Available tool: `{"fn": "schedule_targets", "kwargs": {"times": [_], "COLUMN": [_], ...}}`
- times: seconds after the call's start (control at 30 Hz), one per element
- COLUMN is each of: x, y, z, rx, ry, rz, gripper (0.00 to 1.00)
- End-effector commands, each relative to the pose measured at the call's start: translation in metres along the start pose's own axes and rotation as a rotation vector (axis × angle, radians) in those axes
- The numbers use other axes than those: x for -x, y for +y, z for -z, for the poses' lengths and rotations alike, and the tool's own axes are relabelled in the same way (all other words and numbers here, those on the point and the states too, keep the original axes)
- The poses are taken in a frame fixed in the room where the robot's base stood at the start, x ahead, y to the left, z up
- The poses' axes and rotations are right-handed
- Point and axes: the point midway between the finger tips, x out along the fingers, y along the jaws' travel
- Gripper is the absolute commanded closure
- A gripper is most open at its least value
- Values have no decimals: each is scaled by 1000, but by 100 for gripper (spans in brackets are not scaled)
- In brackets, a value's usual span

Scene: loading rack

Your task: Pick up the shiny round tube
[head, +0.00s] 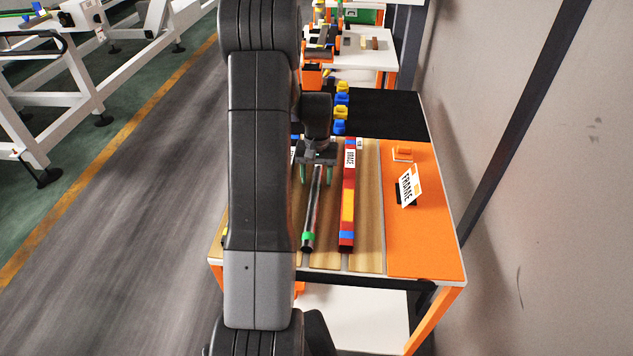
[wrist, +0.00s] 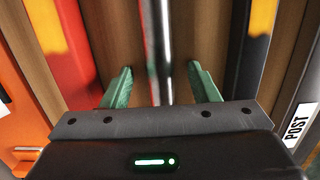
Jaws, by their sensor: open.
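The shiny round tube (head: 314,208) lies lengthwise on the wooden rack, with a green band near its near end, in the head view. My gripper (head: 316,178) is above its far part, pointing down. In the wrist view the tube (wrist: 158,45) runs between the two green fingers of my gripper (wrist: 160,88). The fingers are open, one on each side of the tube, with a visible gap on both sides. Whether the fingertips are down at the tube's height is hard to tell.
A red and orange bar (head: 348,205) lies just right of the tube; it also shows in the wrist view (wrist: 75,60). A dark bar with a yellow part (wrist: 252,60) lies on the other side. An orange panel (head: 425,240) with a sign (head: 409,186) is at the right.

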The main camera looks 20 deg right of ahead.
Motion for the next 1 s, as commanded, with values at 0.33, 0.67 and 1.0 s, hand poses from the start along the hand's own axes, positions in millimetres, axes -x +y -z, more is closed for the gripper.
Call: {"fn": "schedule_targets", "kwargs": {"times": [0.33, 0.67, 1.0], "x": [-6, -5, 14], "y": [0, 0, 0], "z": [0, 0, -1], "rx": [0, 0, 0], "ry": [1, 2, 6], "rz": [0, 0, 0], "gripper": [55, 100, 100]}}
